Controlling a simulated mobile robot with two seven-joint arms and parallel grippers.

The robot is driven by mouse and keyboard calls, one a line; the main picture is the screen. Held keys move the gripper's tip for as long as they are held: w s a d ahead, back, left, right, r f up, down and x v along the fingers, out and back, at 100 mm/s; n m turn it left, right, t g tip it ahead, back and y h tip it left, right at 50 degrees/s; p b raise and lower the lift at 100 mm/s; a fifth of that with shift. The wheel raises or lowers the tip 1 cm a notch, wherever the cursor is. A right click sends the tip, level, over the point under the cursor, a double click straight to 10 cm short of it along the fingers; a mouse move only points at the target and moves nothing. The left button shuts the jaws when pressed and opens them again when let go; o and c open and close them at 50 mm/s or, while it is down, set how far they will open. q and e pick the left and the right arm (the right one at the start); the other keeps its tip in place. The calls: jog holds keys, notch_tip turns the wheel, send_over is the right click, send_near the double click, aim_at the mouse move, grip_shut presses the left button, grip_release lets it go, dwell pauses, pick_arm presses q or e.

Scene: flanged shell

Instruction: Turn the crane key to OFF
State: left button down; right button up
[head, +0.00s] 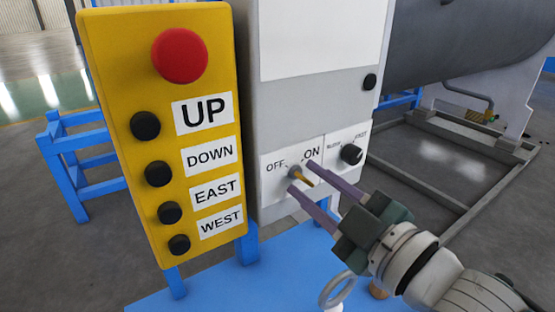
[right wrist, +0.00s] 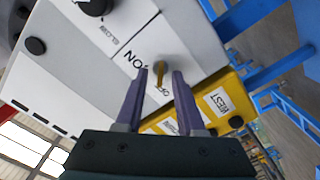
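The crane key (head: 304,178) is a small brass-coloured key in a round switch on the grey control box, between the OFF and ON labels. It also shows in the right wrist view (right wrist: 160,72), upright between my fingertips. My right gripper (head: 301,177) is open, with one purple finger on each side of the key. In the right wrist view the gripper (right wrist: 159,76) shows a gap between each finger and the key. I cannot tell for sure which label the key points to. My left gripper is not in view.
A yellow button panel (head: 195,150) with a red button (head: 180,55) stands left of the grey box (head: 310,105). A black knob (head: 351,154) sits right of the key. Blue frame parts (head: 72,165) and a large grey cylinder (head: 465,45) stand behind.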

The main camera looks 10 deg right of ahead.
jog(key=v, duration=0.9)
jog(key=shift+s, duration=0.3)
jog(key=shift+d, duration=0.1)
jog(key=s+d+f+m+g+h, duration=0.2)
jog(key=s+f+m+g+h, duration=0.1)
jog(key=f+m+g+h, duration=0.3)
jog(key=s+r+m+g+p, duration=0.25)
jog(key=s+m+g, duration=0.35)
jog(key=s, duration=0.8)
notch_tip(320, 180, up, 35)
jog(key=n+g+p, duration=0.1)
jog(key=p, duration=3.3)
jog(key=shift+w, duration=0.35)
jog(key=shift+r, duration=0.15)
